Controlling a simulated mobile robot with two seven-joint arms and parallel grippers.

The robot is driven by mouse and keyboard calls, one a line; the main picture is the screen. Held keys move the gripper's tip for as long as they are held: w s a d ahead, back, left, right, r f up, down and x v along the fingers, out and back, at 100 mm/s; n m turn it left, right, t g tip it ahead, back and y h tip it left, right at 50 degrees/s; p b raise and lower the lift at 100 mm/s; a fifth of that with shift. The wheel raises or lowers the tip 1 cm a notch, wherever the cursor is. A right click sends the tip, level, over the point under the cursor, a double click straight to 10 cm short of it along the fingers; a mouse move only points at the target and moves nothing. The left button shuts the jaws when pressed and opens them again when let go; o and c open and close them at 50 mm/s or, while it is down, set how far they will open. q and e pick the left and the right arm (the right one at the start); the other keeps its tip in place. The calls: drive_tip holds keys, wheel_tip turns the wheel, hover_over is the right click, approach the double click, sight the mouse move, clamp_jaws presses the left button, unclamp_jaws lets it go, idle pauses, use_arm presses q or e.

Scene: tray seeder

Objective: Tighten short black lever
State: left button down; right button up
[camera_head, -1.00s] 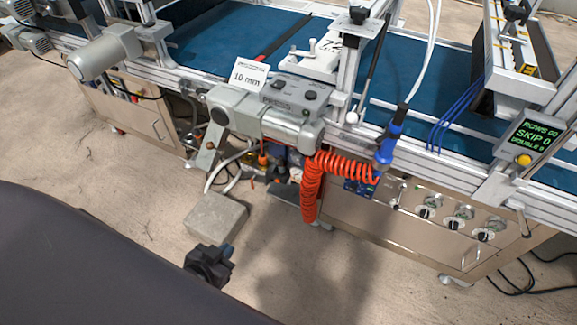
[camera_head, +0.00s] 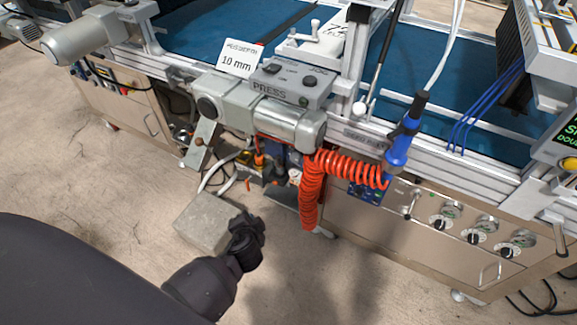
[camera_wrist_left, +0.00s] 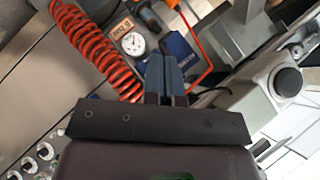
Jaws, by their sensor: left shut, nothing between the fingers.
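I cannot pick out a short black lever for certain in either view. A slanted black rod (camera_head: 379,62) stands beside the upright post above the belt; it looks long rather than short. My left gripper (camera_head: 246,226) is low in front of the machine, over the right side of a concrete block in the head view. In the left wrist view its blue-grey fingers (camera_wrist_left: 165,78) are together with nothing between them. They point toward a gauge (camera_wrist_left: 133,43) and a red coiled hose (camera_wrist_left: 98,50), apart from any lever I can see. My right gripper is out of view.
The grey press unit (camera_head: 260,108) with a button box (camera_head: 290,84) juts from the machine. The red coiled hose (camera_head: 313,190) and blue hose handle (camera_head: 402,140) hang to its right. The concrete block (camera_head: 205,222) lies on the floor. Floor at the lower middle is clear.

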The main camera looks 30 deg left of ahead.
use_arm(q)
drive_tip(key=w+d+f+m+t+y+b, duration=0.1)
drive_tip(key=w+y+b, duration=0.1)
drive_tip(key=w, duration=0.4)
drive_tip(key=w+d+f+m+t+y+b, duration=0.1)
drive_tip(key=w+d+f+y+b, duration=0.1)
drive_tip(key=w, duration=0.5)
drive_tip(key=w+d+f+m+t+y+b, duration=0.1)
drive_tip(key=w+d+y+b, duration=0.1)
drive_tip(key=w, duration=0.4)
drive_tip(key=y+b, duration=0.1)
drive_tip(key=b, duration=0.1)
drive_tip(key=shift+w+d+f+b, duration=0.15)
drive_tip(key=shift+w+f+b, duration=0.1)
drive_tip(key=shift+f+b, duration=0.1)
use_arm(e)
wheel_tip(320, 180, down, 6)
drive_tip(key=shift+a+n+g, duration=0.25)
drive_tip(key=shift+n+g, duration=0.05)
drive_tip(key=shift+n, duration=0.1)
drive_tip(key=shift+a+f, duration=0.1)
